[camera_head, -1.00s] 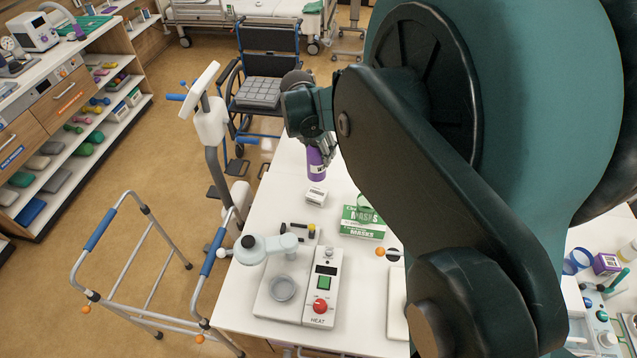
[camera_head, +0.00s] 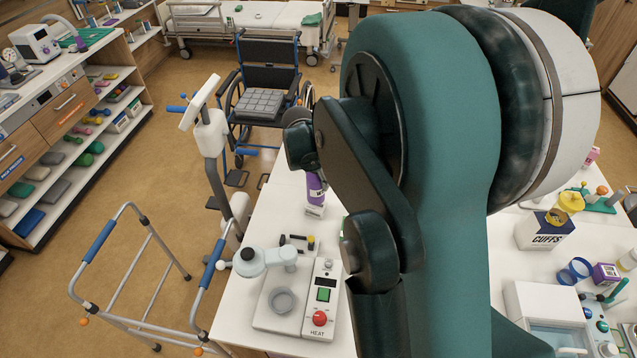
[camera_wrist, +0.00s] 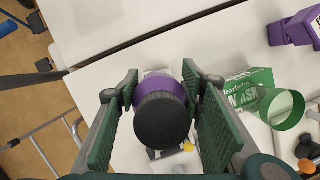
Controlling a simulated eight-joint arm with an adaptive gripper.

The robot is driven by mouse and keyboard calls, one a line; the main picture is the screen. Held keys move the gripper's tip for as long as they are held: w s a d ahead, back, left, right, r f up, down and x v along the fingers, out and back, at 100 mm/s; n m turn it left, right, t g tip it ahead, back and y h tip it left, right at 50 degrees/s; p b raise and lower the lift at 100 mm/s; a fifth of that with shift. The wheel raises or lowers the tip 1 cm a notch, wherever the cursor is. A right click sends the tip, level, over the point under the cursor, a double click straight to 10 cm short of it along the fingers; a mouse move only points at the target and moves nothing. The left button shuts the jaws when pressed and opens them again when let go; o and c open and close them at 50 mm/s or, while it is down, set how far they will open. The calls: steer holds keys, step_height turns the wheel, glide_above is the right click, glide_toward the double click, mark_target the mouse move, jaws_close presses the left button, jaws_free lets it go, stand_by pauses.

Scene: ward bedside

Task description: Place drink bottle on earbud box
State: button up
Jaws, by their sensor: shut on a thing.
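The drink bottle (camera_head: 316,188), purple with a white label, is upright just above or on the small white earbud box (camera_head: 314,211) in the head view. I cannot tell whether they touch. In the wrist view the bottle's black cap (camera_wrist: 162,121) faces the camera and its purple body shows behind. My gripper (camera_wrist: 160,85) has a green-padded finger on each side of the bottle and is shut on it. The earbud box is not clearly visible in the wrist view, where the bottle covers the area beneath it. My arm hides much of the gripper in the head view.
A heater unit (camera_head: 321,300) with a red knob stands nearer on the white table. A walker (camera_head: 150,260) stands left of the table.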

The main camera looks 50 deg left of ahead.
steer(key=shift+f, duration=1.55)
steer(key=shift+f, duration=0.2)
steer(key=o, duration=1)
steer(key=shift+r, duration=0.15)
steer(key=shift+b+v, duration=0.4)
steer(key=shift+v, duration=5.65)
